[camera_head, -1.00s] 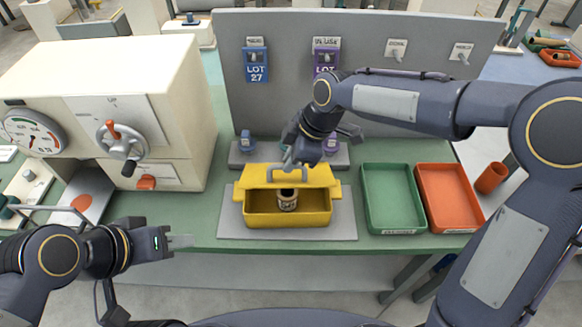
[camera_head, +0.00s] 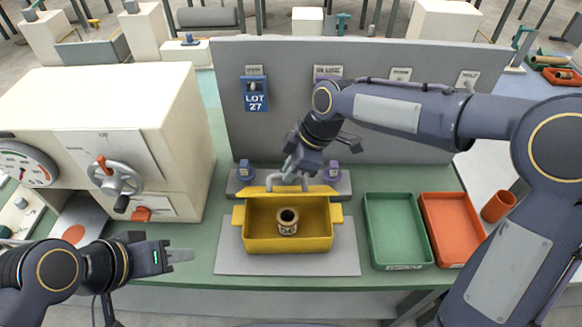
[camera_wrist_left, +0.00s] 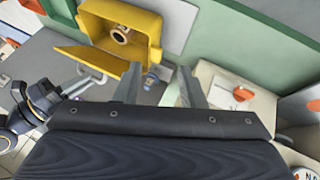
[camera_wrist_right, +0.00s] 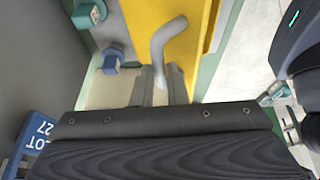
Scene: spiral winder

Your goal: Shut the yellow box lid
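The yellow box (camera_head: 288,243) stands on a grey mat with its top open. A small round container (camera_head: 288,221) is inside it. Its lid (camera_head: 262,190) is raised at the back edge, seen nearly edge-on; the left wrist view shows it swung out from the box (camera_wrist_left: 95,60). My right gripper (camera_head: 290,174) is at the grey lid handle (camera_wrist_right: 165,40). In the right wrist view its fingers (camera_wrist_right: 162,88) lie close on both sides of the handle's end and appear shut on it. My left gripper (camera_head: 186,255) is open and empty, left of the box.
A green tray (camera_head: 370,235) and an orange tray (camera_head: 428,235) lie right of the box, with an orange cup (camera_head: 498,206) beyond. A grey panel with tags (camera_head: 285,125) stands behind. A cream machine with a handwheel (camera_head: 150,105) is at left.

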